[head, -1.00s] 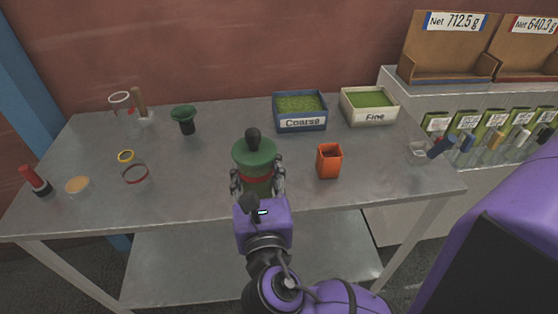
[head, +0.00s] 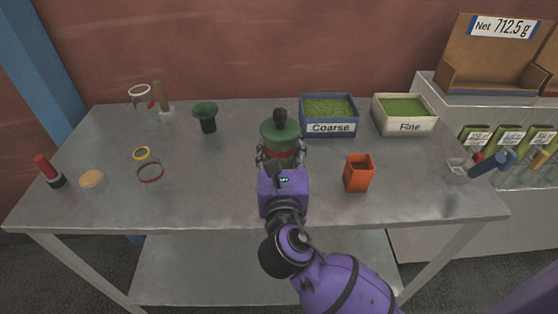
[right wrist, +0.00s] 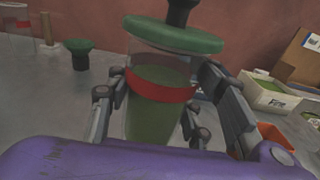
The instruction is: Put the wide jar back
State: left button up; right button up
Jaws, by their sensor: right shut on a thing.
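The jar (right wrist: 160,115) is clear, with a red band and green powder inside. A green disc-shaped top (head: 279,130) with a black knob sits on it, slightly tilted in the right wrist view. My right gripper (head: 281,157) is shut around the jar at about the band, with a finger on each side. The jar's base is hidden, so I cannot tell whether it touches the table. A red ring (head: 150,173) and a yellow ring (head: 142,154) lie on the table at left. My left gripper is not in view.
The Coarse tray (head: 330,128) and the Fine tray (head: 405,127) stand behind and right of the jar. An orange cup (head: 358,174) is close on its right. A green funnel-like piece (head: 205,112) and a white-rimmed clear vessel (head: 140,92) stand back left. The table between jar and rings is clear.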

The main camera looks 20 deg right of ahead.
jog(key=shift+w+d+f, duration=0.15)
jog(key=shift+w+f, duration=0.4)
jog(key=shift+f, duration=0.1)
jog(key=shift+w+d+f, duration=0.15)
jog(key=shift+w+f, duration=0.35)
jog(key=shift+f, duration=0.1)
notch_tip(320, 180, down, 4)
jog(key=shift+w+d+r+b, duration=0.15)
jog(key=shift+r+b, duration=0.1)
jog(key=shift+b, duration=0.35)
jog(key=shift+r, duration=0.1)
jog(key=o, duration=1.1)
jog(key=shift+o, duration=0.2)
